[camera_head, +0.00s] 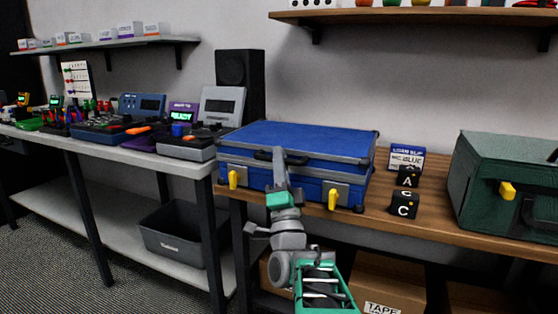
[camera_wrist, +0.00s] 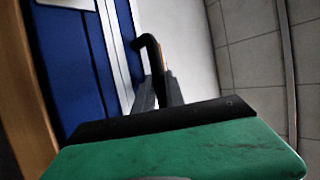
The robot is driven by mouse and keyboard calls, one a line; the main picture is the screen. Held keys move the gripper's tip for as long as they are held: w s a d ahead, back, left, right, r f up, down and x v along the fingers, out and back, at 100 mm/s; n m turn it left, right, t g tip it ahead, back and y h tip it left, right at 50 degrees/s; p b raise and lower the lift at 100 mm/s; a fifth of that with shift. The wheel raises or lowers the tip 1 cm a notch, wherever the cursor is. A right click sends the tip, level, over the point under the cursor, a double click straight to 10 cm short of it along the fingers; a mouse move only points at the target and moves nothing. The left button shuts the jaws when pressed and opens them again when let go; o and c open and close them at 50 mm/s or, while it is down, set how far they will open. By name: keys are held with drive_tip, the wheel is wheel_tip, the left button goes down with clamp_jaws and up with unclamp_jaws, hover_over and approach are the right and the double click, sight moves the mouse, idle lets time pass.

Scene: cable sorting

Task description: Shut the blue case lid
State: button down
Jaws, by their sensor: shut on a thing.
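The blue case (camera_head: 265,182) stands on the wooden bench, with grey edging and yellow latches (camera_head: 332,199) on its front. Its blue lid (camera_head: 310,136) lies down over the body or nearly so; I cannot tell whether a small gap is left. My gripper (camera_head: 279,157) is at the middle of the lid's front edge, shut on the black handle (camera_head: 262,155). In the wrist view my fingers (camera_wrist: 160,85) meet at the black handle (camera_wrist: 149,44), beside the case's blue face (camera_wrist: 85,60) and pale edging. My arm hides part of the case's front.
A green case (camera_head: 510,180) stands at the right. Black blocks lettered A (camera_head: 408,177) and C (camera_head: 403,206) and a blue-and-white label sign (camera_head: 407,158) are right of the blue case. A grey table (camera_head: 150,155) with devices is at the left. Shelves hang above.

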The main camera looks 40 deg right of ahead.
drive_tip(key=shift+f, duration=0.5)
drive_tip(key=c, duration=1.7)
unclamp_jaws()
drive_tip(key=shift+w+a, duration=0.1)
drive_tip(key=shift+r+y, duration=0.1)
drive_tip(key=shift+y, duration=0.2)
drive_tip(key=shift+a, duration=0.1)
drive_tip(key=b+v, duration=0.4)
drive_tip(key=v, duration=0.3)
drive_tip(key=shift+f, duration=0.25)
drive_tip(key=shift+a, duration=0.15)
